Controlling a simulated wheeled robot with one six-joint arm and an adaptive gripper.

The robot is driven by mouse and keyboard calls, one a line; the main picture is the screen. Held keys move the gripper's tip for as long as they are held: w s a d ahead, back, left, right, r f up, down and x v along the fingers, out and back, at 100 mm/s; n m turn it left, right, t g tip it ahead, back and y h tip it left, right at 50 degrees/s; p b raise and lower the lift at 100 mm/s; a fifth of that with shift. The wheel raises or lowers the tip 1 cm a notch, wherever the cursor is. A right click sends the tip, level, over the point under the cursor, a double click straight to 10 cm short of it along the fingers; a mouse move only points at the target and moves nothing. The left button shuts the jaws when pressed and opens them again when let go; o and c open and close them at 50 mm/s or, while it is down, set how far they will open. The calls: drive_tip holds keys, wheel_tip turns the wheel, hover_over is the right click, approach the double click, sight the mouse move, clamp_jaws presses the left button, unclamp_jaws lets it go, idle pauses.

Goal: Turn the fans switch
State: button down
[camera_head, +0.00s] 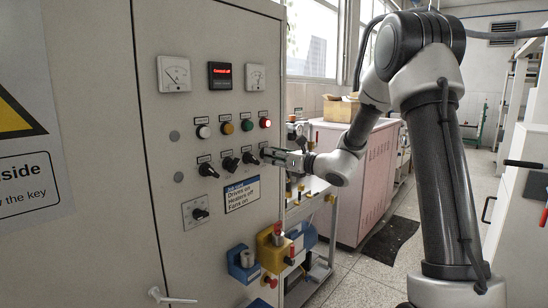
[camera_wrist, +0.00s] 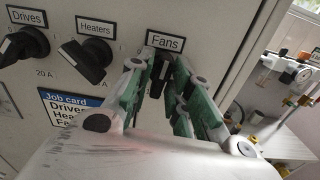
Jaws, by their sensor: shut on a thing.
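The fans switch (camera_wrist: 161,70) is a black rotary knob under a "Fans" label on the grey cabinet. Its handle looks about upright in the wrist view. My gripper (camera_wrist: 158,80) has its green-padded fingers on both sides of the handle and is shut on it. In the head view my gripper (camera_head: 268,154) reaches the panel from the right and mostly covers this switch. The heaters switch (camera_wrist: 86,60) and the drives switch (camera_wrist: 24,45) are similar black knobs to its left. The job card (camera_head: 242,194) below reads drives on, heaters off, fans on.
Above the switches are several round lamps, including a lit red one (camera_head: 265,123), two gauges and a red-lit display (camera_head: 220,75). A lower knob (camera_head: 200,213) sits left of the card. A yellow box (camera_head: 272,248) juts out below. A pink cabinet (camera_head: 345,190) stands behind my arm.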

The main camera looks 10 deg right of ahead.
drive_tip(key=shift+m, duration=3.9)
drive_tip(key=c, duration=1.5)
unclamp_jaws()
drive_tip(key=v, duration=1.2)
